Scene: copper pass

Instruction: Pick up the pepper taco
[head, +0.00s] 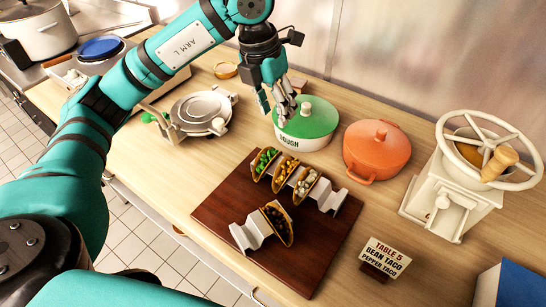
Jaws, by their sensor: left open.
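A dark wooden board (213,213) carries two white zigzag taco holders. The back holder (331,198) holds three tacos in a row: a green-filled taco (264,163), a yellow-filled taco (285,174) and a pale-filled taco (304,185). The front holder (247,235) holds one dark-filled taco (279,223). No taco carries a label; the green filling looks most like pepper. My left gripper (282,104) is open and empty, pointing down in front of the green pot lid, behind the tacos and apart from them. My right gripper is out of view.
A white pot marked DOUGH with a green lid (318,119) stands behind the board. An orange lidded pot (377,150) and a white hand-wheel mill (443,200) stand right. A round press (201,111) stands left.

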